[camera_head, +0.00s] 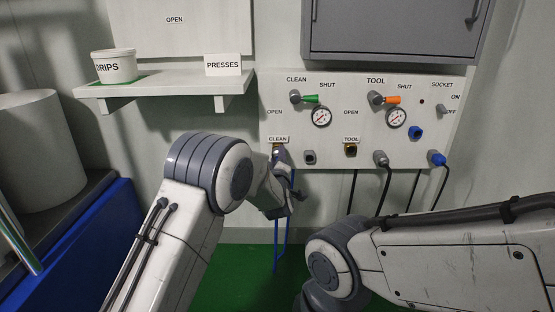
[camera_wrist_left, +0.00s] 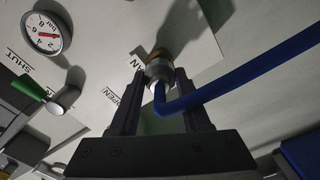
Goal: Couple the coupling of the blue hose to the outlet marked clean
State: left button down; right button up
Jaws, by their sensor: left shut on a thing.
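The clean outlet sits under the CLEAN label (camera_head: 278,139) on the panel, and my left wrist partly hides it. In the left wrist view its brass end (camera_wrist_left: 158,53) shows. My left gripper (camera_wrist_left: 153,88) is shut on the silver coupling (camera_wrist_left: 159,71) of the blue hose (camera_wrist_left: 240,75). The coupling is in line with the brass end and looks close against it; I cannot tell whether it is seated. The blue hose (camera_head: 276,240) hangs below the panel in the head view. My right gripper is out of view; only its arm shows.
The tool outlet (camera_head: 351,149) is to the right, with gauges (camera_head: 321,117), a green valve lever (camera_head: 311,99) and an orange one (camera_head: 392,100) above. Black cables hang from the panel's right side. A shelf (camera_head: 165,84) with a DRIPS tub (camera_head: 114,67) is at left.

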pick_arm(q)
jog(key=shift+w, duration=0.45)
jog(key=shift+c, duration=1.4)
grip_release()
jog(key=shift+s, duration=0.1)
jog(key=shift+s, duration=0.3)
jog(key=s+p, duration=0.3)
jog(key=s, duration=0.6)
jog(key=shift+s+p, duration=0.35)
